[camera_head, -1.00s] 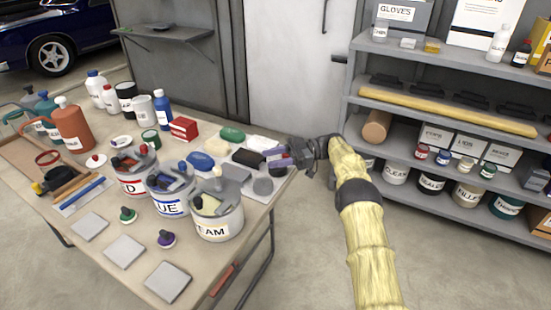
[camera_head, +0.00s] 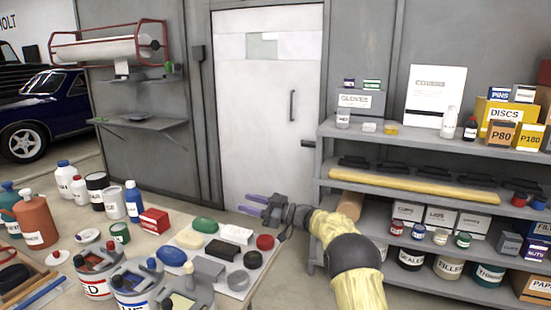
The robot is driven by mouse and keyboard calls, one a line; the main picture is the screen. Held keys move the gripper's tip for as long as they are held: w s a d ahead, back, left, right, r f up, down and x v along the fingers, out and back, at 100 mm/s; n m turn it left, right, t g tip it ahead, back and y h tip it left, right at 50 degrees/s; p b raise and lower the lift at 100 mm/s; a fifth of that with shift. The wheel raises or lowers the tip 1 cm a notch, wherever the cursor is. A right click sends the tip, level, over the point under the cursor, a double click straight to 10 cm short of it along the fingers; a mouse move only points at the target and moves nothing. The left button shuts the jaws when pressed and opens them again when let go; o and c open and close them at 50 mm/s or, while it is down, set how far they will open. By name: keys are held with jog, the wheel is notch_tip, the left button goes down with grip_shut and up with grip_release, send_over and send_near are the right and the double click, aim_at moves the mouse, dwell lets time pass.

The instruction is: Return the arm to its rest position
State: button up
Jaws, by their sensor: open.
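My arm (camera_head: 355,270) is in a pale yellow sleeve with a dark grey joint and reaches in from the bottom, right of centre. My gripper (camera_head: 254,205) is at its end, pointing left, with two purple fingers spread apart and nothing between them.
The bench holds bottles, a red box (camera_head: 154,221), colored pads and labelled buckets (camera_head: 137,292). A grey shelf unit (camera_head: 425,194) with cans and boxes stands right, close to my arm. A door (camera_head: 268,100) is behind. Floor between bench and shelves is partly clear.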

jog(key=w+d+r+m+t+h, duration=0.2)
jog(key=d+r+m+t+h, duration=0.1)
jog(key=d+m+t+h, duration=0.5)
jog(key=s+d+f+m+h, duration=0.5)
jog(key=s+d+h, duration=0.3)
jog(key=d, duration=0.1)
jog(key=s+d+f+m+g+h, duration=0.1)
jog(key=s+d+f+g, duration=0.2)
jog(key=s, duration=0.8)
jog(key=s+d+f+m+g+h, duration=0.1)
jog(key=s+f+g, duration=0.35)
jog(key=s, duration=0.75)
jog(key=s+d+f+m+g+h, duration=0.1)
jog(key=s+d+f+g, duration=0.2)
jog(key=s, duration=0.8)
jog(key=w+a+p+v, duration=0.1)
jog(key=w+p+v, duration=0.2)
jog(key=p+v, duration=1.2)
jog(key=shift+s+r+p, duration=0.3)
jog(key=shift+r+p, duration=0.25)
jog(key=shift+p, duration=0.35)
